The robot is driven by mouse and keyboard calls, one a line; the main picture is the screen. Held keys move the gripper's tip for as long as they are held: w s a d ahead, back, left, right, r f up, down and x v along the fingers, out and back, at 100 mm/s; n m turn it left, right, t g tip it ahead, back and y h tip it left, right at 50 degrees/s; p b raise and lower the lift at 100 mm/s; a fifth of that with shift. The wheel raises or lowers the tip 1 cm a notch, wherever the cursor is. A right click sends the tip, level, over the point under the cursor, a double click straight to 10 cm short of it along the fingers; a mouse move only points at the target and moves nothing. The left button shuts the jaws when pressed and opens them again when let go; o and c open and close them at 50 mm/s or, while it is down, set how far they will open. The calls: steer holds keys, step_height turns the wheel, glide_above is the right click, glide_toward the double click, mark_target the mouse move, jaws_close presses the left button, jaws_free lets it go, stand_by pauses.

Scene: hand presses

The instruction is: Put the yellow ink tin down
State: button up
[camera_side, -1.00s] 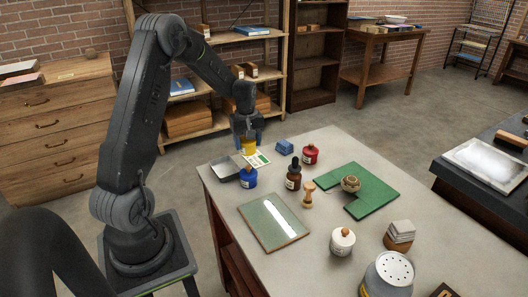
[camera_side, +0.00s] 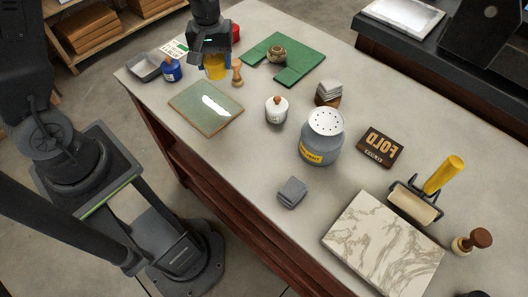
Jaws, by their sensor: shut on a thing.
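The yellow ink tin (camera_side: 215,70) is between the fingers of my gripper (camera_side: 211,60), which is shut on it. My gripper points down from above, and its fingers cover the upper part of the tin. The tin shows between the blue ink tin (camera_side: 172,71) and a small wooden-handled tool (camera_side: 238,77), beyond the glass slab (camera_side: 207,107). I cannot tell whether its base touches the table (camera_side: 255,165). A red tin (camera_side: 235,33) is partly hidden behind my gripper.
A grey tray (camera_side: 144,68) stands left of the blue tin. A green mat (camera_side: 297,67) with a round brown object (camera_side: 277,56) lies to the right. A white tin (camera_side: 276,109) and a large shaker (camera_side: 322,137) stand nearer. Bare tabletop lies between slab and folded grey cloth (camera_side: 292,192).

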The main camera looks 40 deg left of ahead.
steer(key=s+d+f+m, duration=0.1)
steer(key=s+d+f, duration=0.1)
steer(key=d, duration=0.5)
steer(key=s+d+f+m, duration=0.2)
steer(key=s+d, duration=0.1)
steer(key=d, duration=0.5)
steer(key=s+d+f+m, duration=0.1)
steer(key=s+d+f, duration=0.1)
steer(key=d, duration=0.6)
steer(key=shift+s+d+f, duration=0.15)
steer(key=shift+s+f, duration=0.2)
steer(key=shift+s, duration=0.15)
steer(key=shift+d+f, duration=0.1)
steer(key=shift+d, duration=0.1)
steer(key=shift+d+f, duration=0.1)
steer(key=shift+f, duration=1.95)
steer(key=shift+f, duration=0.15)
steer(key=o, duration=1.1)
